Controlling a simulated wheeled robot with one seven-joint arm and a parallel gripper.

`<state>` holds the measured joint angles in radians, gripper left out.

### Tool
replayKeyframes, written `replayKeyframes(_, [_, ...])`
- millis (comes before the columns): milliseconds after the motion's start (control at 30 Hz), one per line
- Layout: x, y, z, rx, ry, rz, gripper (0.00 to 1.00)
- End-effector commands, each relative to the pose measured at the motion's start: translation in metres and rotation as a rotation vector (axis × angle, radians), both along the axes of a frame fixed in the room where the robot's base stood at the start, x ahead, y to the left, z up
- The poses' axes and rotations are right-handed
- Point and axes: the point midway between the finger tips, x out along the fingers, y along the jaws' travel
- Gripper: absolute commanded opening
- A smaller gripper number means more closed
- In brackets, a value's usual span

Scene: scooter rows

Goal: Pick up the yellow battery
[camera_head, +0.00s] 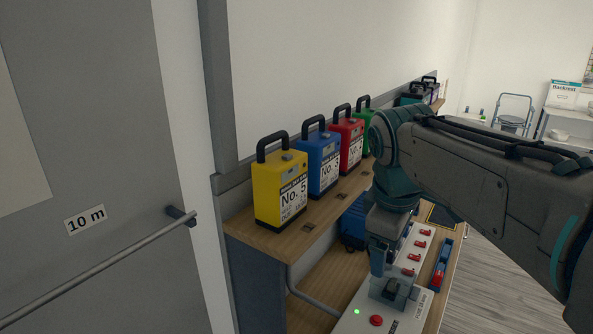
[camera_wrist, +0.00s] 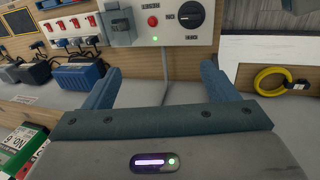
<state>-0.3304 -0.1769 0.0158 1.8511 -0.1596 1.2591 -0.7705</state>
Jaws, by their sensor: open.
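The yellow battery (camera_head: 281,192) stands upright at the near end of a wooden shelf (camera_head: 262,240) in the head view. It has a black handle on top and a white label reading No. 5. It does not show in the wrist view. My gripper (camera_wrist: 158,88) is open with nothing between its fingers. In the head view my gripper hangs to the right of the yellow battery and lower, over a white control panel (camera_head: 352,322), apart from the battery; the arm partly hides its fingers.
A blue battery (camera_head: 323,163), a red one (camera_head: 346,147) and a partly hidden green one (camera_head: 365,127) stand behind the yellow one. A grey door (camera_head: 85,120) with a bar handle is at left. A yellow cable coil (camera_wrist: 262,80) hangs at right in the wrist view.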

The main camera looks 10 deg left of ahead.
Motion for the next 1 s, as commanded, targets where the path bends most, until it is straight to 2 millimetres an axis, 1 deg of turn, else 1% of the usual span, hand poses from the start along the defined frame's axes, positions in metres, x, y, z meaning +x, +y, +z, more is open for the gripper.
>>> replayKeyframes(33, [0.012,0.021,0.030,-0.041,0.002,0.133,0.80])
replayKeyframes(67, [0.018,0.031,0.043,-0.068,0.006,0.211,0.80])
replayKeyframes(100, [0.024,0.044,0.060,-0.103,0.010,0.311,0.80])
replayKeyframes(167, [0.032,0.066,0.084,-0.157,0.016,0.463,0.80])
replayKeyframes(200, [0.037,0.080,0.100,-0.191,0.021,0.562,0.80])
replayKeyframes(267, [0.041,0.103,0.123,-0.245,0.030,0.707,0.80])
replayKeyframes(300, [0.043,0.118,0.137,-0.280,0.034,0.804,0.80])
replayKeyframes(400, [0.043,0.152,0.169,-0.359,0.048,1.020,0.80])
replayKeyframes(500, [0.040,0.180,0.193,-0.424,0.061,1.197,0.80])
replayKeyframes(633, [0.033,0.208,0.215,-0.491,0.077,1.376,0.80])
replayKeyframes(700, [0.029,0.217,0.222,-0.514,0.083,1.442,0.80])
replayKeyframes(800, [0.026,0.225,0.227,-0.534,0.089,1.496,0.80])
replayKeyframes(867, [0.026,0.226,0.224,-0.540,0.092,1.510,0.80])
replayKeyframes(967, [0.031,0.224,0.209,-0.543,0.095,1.517,0.80])
replayKeyframes(1000, [0.033,0.222,0.202,-0.543,0.095,1.516,0.80])
